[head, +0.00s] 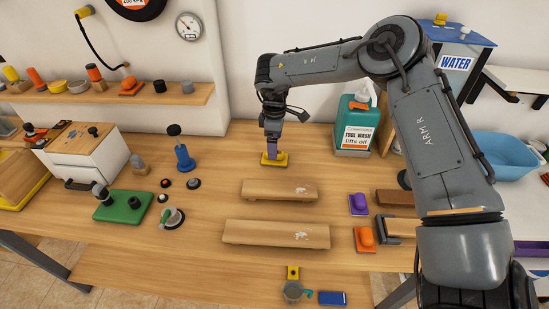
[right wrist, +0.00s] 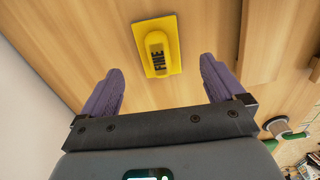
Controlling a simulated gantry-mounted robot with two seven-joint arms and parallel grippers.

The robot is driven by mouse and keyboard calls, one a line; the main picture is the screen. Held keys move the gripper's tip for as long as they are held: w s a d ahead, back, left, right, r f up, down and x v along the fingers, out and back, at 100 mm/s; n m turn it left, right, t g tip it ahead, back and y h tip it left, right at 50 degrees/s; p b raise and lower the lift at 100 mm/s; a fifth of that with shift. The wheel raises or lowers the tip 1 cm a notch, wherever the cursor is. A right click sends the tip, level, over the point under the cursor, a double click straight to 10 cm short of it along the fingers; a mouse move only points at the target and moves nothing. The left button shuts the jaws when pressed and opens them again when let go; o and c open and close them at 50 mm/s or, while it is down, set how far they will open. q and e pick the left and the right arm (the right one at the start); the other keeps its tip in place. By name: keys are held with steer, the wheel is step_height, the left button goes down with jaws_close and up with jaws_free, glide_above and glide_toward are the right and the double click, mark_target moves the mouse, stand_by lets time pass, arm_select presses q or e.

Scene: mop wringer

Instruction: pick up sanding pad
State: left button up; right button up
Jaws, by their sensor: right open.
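A yellow sanding pad marked FINE (right wrist: 172,62) lies flat on the wooden bench; in the head view it shows as a yellow block (head: 282,160) near the back. My right gripper (head: 271,150) reaches down over it and partly covers it in the head view. In the right wrist view its two purple fingers are spread wide, with the pad beyond and between the tips and nothing held. The height gap is hard to tell. A purple pad (head: 358,203) and an orange pad (head: 365,238) lie further right. My left gripper is not in view.
Two wooden boards (head: 230,236) lie in front of the yellow pad. A green soap jug (head: 357,125) stands behind right. A blue-handled tool (head: 183,155) stands to the left. A shelf (head: 150,97) hangs on the wall. Bench around the yellow pad is clear.

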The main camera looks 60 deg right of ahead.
steer(key=shift+f, duration=2.6)
steer(key=c, duration=1.1)
